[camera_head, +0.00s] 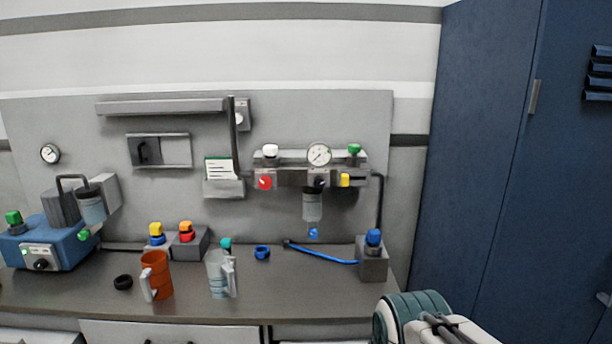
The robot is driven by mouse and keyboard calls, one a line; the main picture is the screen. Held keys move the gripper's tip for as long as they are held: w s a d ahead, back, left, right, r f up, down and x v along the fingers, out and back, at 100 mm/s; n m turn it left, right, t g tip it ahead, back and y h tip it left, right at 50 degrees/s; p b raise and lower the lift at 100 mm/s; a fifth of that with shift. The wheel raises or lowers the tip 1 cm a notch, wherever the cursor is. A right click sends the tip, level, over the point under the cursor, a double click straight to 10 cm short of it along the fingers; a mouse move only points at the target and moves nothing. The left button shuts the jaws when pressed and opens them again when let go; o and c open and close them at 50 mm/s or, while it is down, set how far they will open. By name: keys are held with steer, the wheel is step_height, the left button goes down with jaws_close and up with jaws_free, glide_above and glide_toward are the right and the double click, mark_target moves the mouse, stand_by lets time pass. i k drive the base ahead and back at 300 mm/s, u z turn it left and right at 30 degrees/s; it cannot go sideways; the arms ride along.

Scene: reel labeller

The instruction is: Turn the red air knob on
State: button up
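The red knob (265,182) is on the left of the front of a grey air unit (288,178) on the back panel. It faces me; whether it is on or off cannot be told at this size. A round white gauge (319,154) sits in the middle of the unit. A black knob (320,182) and a yellow part (344,180) are to the right of the red knob. A clear bowl (312,205) hangs below. Part of my arm, teal and white, shows at the bottom right, well away from the red knob. My gripper is out of view.
An orange mug (157,275) and a grey mug (219,273) stand on the bench (300,303). A blue device (50,243) is at the left. A grey block (371,261) with a blue cap is at the right. A tall blue cabinet (480,160) borders the bench.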

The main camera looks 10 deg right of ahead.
mark_target(265, 182)
steer(key=i, duration=1.15)
steer(key=u, duration=0.55)
